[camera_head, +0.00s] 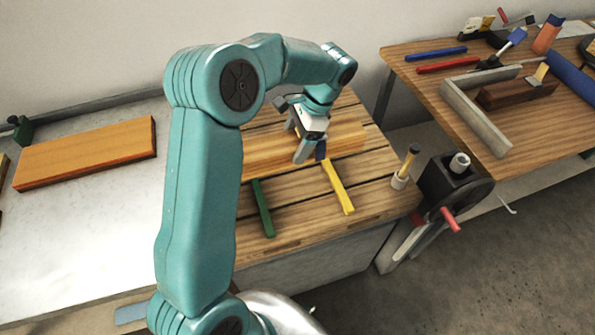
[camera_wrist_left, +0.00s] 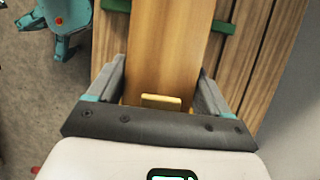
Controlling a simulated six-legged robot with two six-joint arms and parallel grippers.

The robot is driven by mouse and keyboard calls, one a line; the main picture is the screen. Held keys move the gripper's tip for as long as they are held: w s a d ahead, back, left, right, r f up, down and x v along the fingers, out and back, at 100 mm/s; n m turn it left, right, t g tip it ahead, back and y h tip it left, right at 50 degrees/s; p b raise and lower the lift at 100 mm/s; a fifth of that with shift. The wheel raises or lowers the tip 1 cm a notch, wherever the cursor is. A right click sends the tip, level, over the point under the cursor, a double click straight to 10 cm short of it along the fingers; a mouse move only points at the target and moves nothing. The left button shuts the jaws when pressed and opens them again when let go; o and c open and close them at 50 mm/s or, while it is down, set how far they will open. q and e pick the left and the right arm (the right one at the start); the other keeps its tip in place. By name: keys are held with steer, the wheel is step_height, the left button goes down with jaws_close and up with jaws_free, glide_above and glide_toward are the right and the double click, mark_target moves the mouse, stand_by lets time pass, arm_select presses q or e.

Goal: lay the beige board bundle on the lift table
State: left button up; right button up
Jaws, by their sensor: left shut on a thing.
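The beige board bundle (camera_head: 345,139) lies flat across the slatted wooden table top, which I take for the lift table (camera_head: 290,195). My left gripper (camera_head: 298,140) is over the bundle, and my arm hides part of it. In the left wrist view the bundle (camera_wrist_left: 170,50) runs away between the two fingers of my left gripper (camera_wrist_left: 158,82), which is shut on it. A green strip (camera_head: 262,208) and a yellow strip (camera_head: 338,188) stick out from the bundle's near side. Whether the bundle fully rests on them, I cannot tell. My right gripper is out of view.
A white surface at left holds an orange board (camera_head: 85,153). A wooden workbench (camera_head: 420,75) at right carries tools and a grey angled frame (camera_head: 475,115). A yellow-handled tool stands in a holder (camera_head: 399,181) at the table's right corner, next to a dark vise-like device (camera_head: 450,185).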

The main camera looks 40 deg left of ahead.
arm_select(q)
step_height(320, 180, down, 12)
steer(key=shift+d+r, duration=0.1)
steer(key=shift+d, duration=0.05)
stand_by(0.4)
steer(key=shift+f, duration=0.35)
steer(key=o, duration=1.8)
steer(key=shift+o, duration=0.2)
steer(key=shift+r, duration=0.1)
steer(key=shift+r, duration=0.1)
steer(key=v, duration=1.2)
steer(key=shift+r, duration=0.1)
